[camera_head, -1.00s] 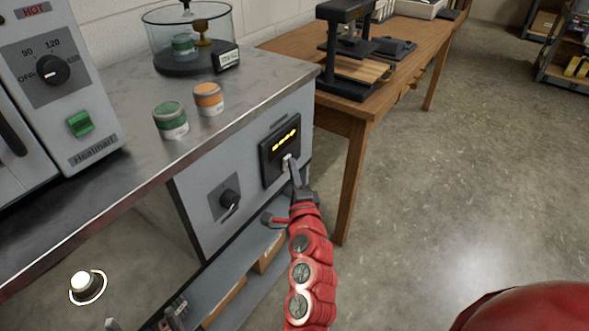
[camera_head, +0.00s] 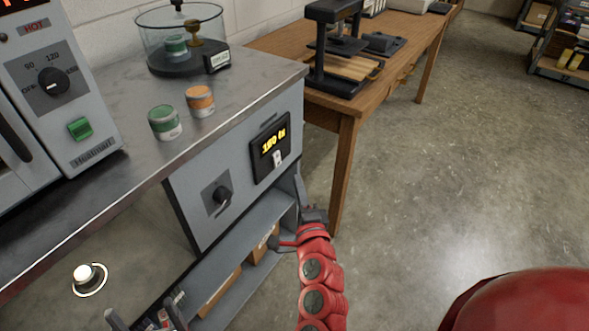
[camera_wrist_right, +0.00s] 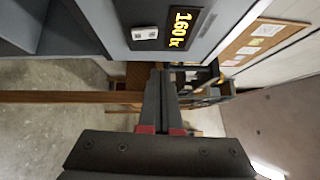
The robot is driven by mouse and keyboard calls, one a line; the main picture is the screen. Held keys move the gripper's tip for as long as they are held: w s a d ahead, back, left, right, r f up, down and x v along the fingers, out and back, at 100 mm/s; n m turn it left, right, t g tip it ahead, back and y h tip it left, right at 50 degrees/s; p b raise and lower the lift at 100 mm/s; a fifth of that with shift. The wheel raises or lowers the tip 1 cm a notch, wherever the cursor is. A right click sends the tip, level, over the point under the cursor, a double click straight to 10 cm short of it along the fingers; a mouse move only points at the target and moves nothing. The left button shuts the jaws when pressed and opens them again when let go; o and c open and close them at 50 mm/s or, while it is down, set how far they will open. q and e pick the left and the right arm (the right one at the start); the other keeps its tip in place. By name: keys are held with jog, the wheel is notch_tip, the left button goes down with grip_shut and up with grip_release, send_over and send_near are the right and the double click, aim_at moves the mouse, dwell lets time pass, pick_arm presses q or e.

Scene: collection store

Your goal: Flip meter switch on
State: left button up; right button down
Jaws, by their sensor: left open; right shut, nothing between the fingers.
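The meter (camera_head: 270,146) is a dark panel on the grey bench's front, with a lit yellow display that reads 160 lx in the right wrist view. Its white switch (camera_head: 277,158) sits below the display and also shows in the right wrist view (camera_wrist_right: 145,33). My right gripper (camera_head: 306,190) is shut and empty, below and to the right of the meter, apart from it. Its closed fingers (camera_wrist_right: 158,95) show in the right wrist view. My left gripper (camera_head: 143,322) is open and empty at the bottom edge, partly cut off.
A green tin (camera_head: 164,123) and an orange tin (camera_head: 200,101) stand on the bench top (camera_head: 130,150). A wooden table (camera_head: 345,112) is behind. Open floor lies right.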

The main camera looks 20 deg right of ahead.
jog(key=shift+s+a+r+p, duration=0.1)
jog(key=shift+s+r+p, duration=0.1)
jog(key=shift+s+p, duration=1.2)
jog(key=shift+s+b, duration=0.35)
jog(key=shift+b, duration=0.05)
